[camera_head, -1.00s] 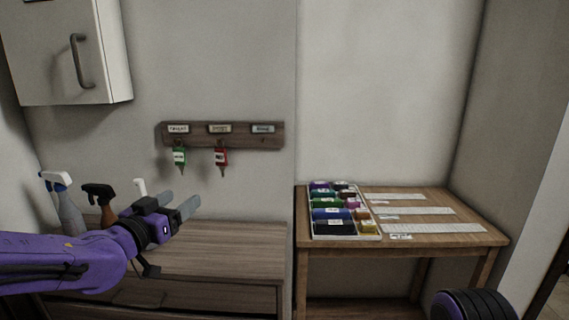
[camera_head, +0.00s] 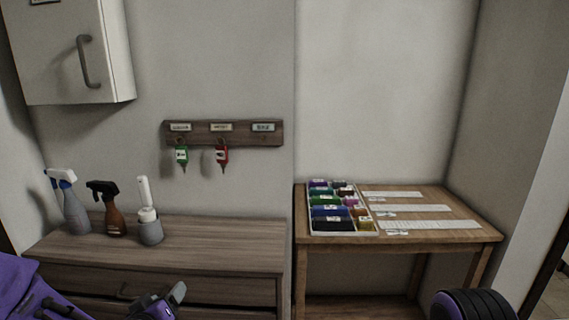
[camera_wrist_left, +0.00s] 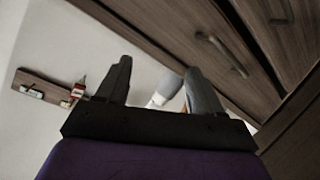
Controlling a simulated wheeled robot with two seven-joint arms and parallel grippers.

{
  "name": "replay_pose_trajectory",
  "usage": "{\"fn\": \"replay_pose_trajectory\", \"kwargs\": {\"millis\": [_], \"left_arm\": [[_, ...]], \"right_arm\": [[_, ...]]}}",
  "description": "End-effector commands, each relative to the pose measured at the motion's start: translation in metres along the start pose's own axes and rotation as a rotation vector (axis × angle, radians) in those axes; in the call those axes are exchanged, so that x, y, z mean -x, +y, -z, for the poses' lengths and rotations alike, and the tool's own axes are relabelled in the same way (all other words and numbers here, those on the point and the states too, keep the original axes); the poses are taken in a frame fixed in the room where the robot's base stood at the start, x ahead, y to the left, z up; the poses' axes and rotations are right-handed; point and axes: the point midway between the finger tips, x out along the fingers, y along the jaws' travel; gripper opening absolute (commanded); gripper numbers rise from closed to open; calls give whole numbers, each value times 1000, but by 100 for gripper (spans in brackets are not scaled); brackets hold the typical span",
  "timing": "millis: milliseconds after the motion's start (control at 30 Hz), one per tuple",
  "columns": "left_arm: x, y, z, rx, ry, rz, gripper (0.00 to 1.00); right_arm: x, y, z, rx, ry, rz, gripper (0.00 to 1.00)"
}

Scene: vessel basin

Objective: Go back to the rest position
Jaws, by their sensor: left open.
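My left gripper (camera_head: 170,298) is low at the bottom of the head view, in front of the wooden drawer cabinet (camera_head: 245,258). In the left wrist view its two fingers (camera_wrist_left: 158,85) are apart with nothing held between them. A purple part of my left arm shows at the lower left corner of the head view. My right gripper does not show. Only a dark and purple part of my own body shows at the bottom right.
A key rack (camera_head: 222,133) holds a green-tagged key (camera_head: 182,155) and a red-tagged key (camera_head: 222,155). Spray bottles (camera_head: 72,205) and a white brush (camera_head: 148,215) stand on the cabinet. A tray (camera_head: 375,234) of coloured items is on the right table (camera_head: 470,240). A wall cabinet (camera_head: 100,60) hangs upper left.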

Motion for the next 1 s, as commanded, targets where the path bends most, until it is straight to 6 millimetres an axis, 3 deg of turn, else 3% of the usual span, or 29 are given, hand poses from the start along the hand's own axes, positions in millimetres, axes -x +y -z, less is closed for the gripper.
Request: {"fn": "replay_pose_trajectory", "kwargs": {"millis": [33, 133, 200, 300, 433, 500, 633, 1000], "left_arm": [[5, -24, -37, 12, -61, 69, 67], [29, -75, -108, 29, -180, 223, 67], [56, -109, -156, 24, -268, 331, 67], [104, -153, -218, -7, -402, 469, 67], [166, -191, -277, -67, -573, 581, 67], [190, -202, -298, -91, -641, 609, 67], [212, -212, -314, -108, -699, 635, 67], [213, -213, -315, -108, -703, 636, 67]], "right_arm": [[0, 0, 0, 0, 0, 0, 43], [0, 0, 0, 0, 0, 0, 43], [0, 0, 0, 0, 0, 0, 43], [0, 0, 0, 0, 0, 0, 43], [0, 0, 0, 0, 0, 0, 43], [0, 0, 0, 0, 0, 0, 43], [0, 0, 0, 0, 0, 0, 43], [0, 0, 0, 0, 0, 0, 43]]}}
